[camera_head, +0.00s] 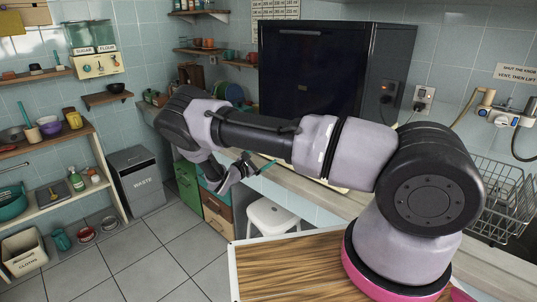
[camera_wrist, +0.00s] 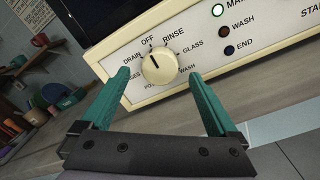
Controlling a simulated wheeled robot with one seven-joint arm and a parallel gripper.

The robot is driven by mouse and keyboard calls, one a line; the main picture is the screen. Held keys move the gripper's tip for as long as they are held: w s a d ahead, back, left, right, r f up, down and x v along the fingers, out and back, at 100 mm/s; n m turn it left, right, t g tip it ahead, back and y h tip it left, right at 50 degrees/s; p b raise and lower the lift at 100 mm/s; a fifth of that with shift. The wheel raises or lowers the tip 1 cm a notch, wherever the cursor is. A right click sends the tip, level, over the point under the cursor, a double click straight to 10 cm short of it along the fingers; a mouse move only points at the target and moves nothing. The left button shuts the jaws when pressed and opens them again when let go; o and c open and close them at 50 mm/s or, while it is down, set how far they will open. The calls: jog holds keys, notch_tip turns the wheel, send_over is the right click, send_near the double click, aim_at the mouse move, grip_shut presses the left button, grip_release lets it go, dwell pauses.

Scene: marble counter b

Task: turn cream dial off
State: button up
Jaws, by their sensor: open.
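The cream dial (camera_wrist: 159,68) is a round knob on a cream control panel (camera_wrist: 200,71), seen in the wrist view. Its dark pointer line tilts up and left, roughly toward the OFF label; small size leaves the exact alignment unclear. RINSE is up and right of the dial, and DRAIN is left of it. My gripper (camera_wrist: 160,76) is open with two teal fingers, one on each side of the dial in the picture. The fingers look apart from the knob, with nothing between them. In the head view my gripper (camera_head: 243,174) is by the counter, and the dial is hidden.
The panel belongs to a large dark machine (camera_head: 310,75) on the counter. Round lamps beside MAIN, WASH and END (camera_wrist: 229,50) sit right of the dial. A white stool (camera_head: 272,214) stands below the counter. A wire rack (camera_head: 503,195) is at the right.

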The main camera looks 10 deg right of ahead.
jog(key=v, duration=0.7)
jog(key=shift+s+a, duration=0.25)
jog(key=s+d+r+m+g+y, duration=0.3)
jog(key=s+d+r+m+g, duration=0.15)
jog(key=r, duration=0.35)
jog(key=s+d+r+m+g+y, duration=0.25)
jog(key=d+r+m, duration=0.2)
jog(key=r, duration=0.35)
jog(key=s+d+r+m+g+y, duration=0.3)
jog(key=s+d+r+m+g, duration=0.15)
jog(key=r, duration=0.35)
jog(key=s+r+m+t+y, duration=0.7)
jog(key=s+r+m+y, duration=0.1)
jog(key=s+r, duration=1.2)
jog(key=shift+s+d+m, duration=0.45)
jog(key=shift+s+m, duration=0.3)
jog(key=shift+s, duration=0.1)
